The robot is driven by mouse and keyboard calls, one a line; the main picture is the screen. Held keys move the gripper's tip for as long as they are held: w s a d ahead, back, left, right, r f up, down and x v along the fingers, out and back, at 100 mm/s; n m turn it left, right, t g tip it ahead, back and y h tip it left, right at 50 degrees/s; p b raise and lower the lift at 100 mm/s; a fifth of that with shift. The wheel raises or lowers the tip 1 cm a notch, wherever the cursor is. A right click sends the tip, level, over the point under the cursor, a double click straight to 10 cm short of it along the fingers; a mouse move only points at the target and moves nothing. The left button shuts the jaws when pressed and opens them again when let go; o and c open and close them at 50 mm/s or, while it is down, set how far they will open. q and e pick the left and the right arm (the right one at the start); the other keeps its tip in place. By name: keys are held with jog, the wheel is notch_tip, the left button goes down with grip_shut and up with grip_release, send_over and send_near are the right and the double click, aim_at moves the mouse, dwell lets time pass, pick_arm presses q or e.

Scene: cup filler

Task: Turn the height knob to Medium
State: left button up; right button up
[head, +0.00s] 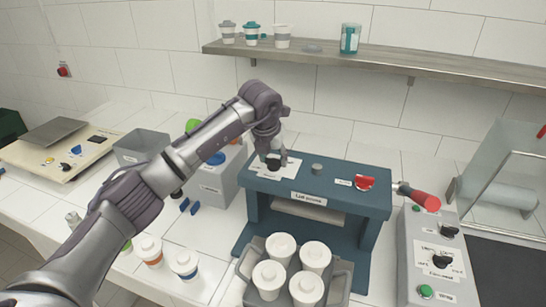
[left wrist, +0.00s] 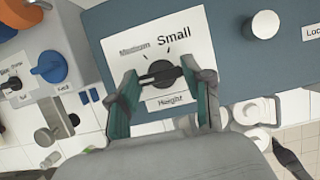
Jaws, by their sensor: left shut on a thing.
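The black height knob (left wrist: 160,74) sits on a white label plate (left wrist: 112,52) marked "Medium", "Small" and "Height", on top of a blue machine (head: 340,201). "Medium" is printed up-left of the knob and "Small" up-right. I cannot tell which mark the knob points at. My left gripper (head: 274,160) reaches down to this plate from above. In the left wrist view its two fingertips (left wrist: 158,76) are closed on opposite sides of the knob. My right gripper is in neither view.
A grey knob (head: 317,169) and a red knob (head: 365,182) stand on the same machine top. A grey tray (head: 338,281) with several white lidded cups is in front. A grey control box (head: 405,262) is at right. A shelf (head: 390,64) with cups hangs behind.

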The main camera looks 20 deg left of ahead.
pick_arm(q)
jog(key=m+h+b, duration=0.1)
jog(key=m+b, duration=0.1)
jog(key=shift+a+f+m, duration=0.1)
jog(key=shift+a+m, duration=0.05)
jog(key=shift+m, duration=0.15)
jog(key=m+h+b, duration=0.1)
jog(key=m, duration=0.1)
jog(key=shift+m, duration=0.3)
jog(key=m, duration=0.1)
jog(key=m+g, duration=0.1)
jog(key=shift+w+r+m+h, duration=0.1)
jog(key=shift+r+m+h, duration=0.1)
jog(key=shift+m+h, duration=0.15)
jog(key=shift+m+g+h, duration=0.5)
jog(key=shift+m+h, duration=0.05)
jog(key=shift+m, duration=1.3)
jog(key=o, duration=1.2)
jog(key=shift+f, duration=0.1)
jog(key=shift+c, duration=0.2)
